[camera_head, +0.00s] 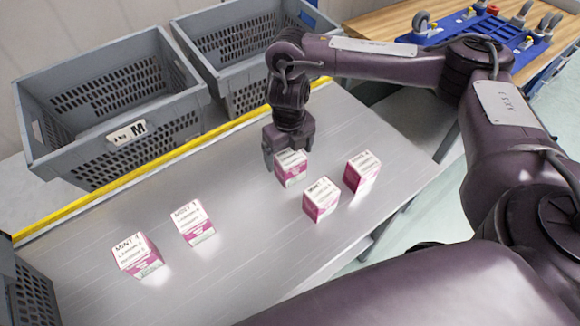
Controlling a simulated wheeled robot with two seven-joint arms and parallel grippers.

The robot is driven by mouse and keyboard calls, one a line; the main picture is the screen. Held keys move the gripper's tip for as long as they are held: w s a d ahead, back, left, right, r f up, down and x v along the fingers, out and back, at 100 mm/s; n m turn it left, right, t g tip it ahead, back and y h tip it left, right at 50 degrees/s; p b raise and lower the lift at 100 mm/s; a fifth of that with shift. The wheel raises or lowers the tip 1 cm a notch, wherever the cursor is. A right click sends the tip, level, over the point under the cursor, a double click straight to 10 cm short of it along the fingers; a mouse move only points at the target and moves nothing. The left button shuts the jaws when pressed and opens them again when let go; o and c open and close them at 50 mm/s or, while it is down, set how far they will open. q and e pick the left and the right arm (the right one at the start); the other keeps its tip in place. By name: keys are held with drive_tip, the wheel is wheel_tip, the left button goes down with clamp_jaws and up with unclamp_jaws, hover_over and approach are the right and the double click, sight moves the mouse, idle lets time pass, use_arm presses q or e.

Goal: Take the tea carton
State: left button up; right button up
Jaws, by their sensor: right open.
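Several white and magenta tea cartons stand on the metal table (255,225). One carton (291,170) is directly below my right gripper (288,155), whose fingers reach down at its top. The gripper partly hides this carton's upper back. A second carton (321,200) and a third carton (361,171) stand just to the right of it. Two more, a carton (193,222) and a carton (137,256), stand apart at the left. My right gripper is open; I cannot tell whether it touches the carton. My left gripper is not in view.
A grey crate (55,160) marked M and a second grey crate (200,65) stand behind the yellow table edge (90,200). Another dark crate (35,290) shows at the lower left. A blue wheeled dolly (490,35) lies on wood at the upper right. The table's middle front is clear.

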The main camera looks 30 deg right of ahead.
wheel_tip(320, 180, down, 5)
drive_tip(key=shift+s+d+r+b, duration=0.1)
drive_tip(key=shift+b, duration=0.3)
drive_tip(key=c, duration=1.2)
